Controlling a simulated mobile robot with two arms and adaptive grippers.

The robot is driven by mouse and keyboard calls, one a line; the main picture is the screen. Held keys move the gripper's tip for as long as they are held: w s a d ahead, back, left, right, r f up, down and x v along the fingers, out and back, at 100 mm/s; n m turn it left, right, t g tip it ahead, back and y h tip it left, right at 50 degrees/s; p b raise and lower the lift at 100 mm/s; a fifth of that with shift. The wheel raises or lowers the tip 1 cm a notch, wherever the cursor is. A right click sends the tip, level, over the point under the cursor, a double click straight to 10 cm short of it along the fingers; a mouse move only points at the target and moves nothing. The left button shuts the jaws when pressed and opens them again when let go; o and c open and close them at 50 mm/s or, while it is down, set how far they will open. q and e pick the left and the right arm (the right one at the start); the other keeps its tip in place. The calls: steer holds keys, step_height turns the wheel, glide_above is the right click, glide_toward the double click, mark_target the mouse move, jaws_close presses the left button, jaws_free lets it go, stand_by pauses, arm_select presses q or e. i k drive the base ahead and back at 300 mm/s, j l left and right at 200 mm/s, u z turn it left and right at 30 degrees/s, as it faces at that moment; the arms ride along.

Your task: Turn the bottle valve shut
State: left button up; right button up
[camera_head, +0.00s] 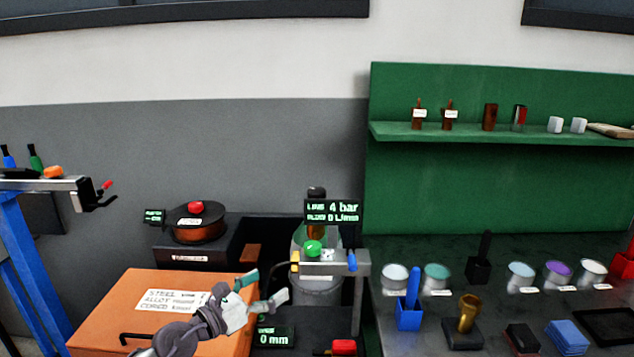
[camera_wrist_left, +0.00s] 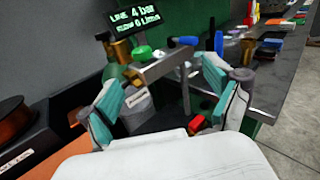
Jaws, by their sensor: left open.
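A gas bottle (camera_head: 301,235) stands behind a grey metal bracket. Its upper part is mostly hidden by the display and bracket, with a dark top (camera_head: 316,192) showing above. A green knob (camera_head: 313,247) and a blue lever (camera_head: 352,261) sit on the bracket; the knob (camera_wrist_left: 142,52) and lever (camera_wrist_left: 184,42) also show in the left wrist view, beside a brass fitting (camera_wrist_left: 120,50). I cannot tell which part is the bottle valve. My left gripper (camera_head: 266,289) is open and empty, in front of and below the bracket. My right gripper is not in view.
A display (camera_head: 333,211) reads line 4 bar, flow 0. An orange cabinet (camera_head: 110,310) stands beneath my left arm. A black spool unit (camera_head: 180,258) is behind it. The right bench holds several jars and tools, including a blue holder (camera_head: 408,318). A red block (camera_head: 344,347) lies low in front.

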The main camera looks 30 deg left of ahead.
mark_target(315, 192)
steer(key=i+j, duration=0.35)
steer(key=i, duration=0.15)
steer(key=i+j, duration=0.35)
steer(key=i, duration=0.15)
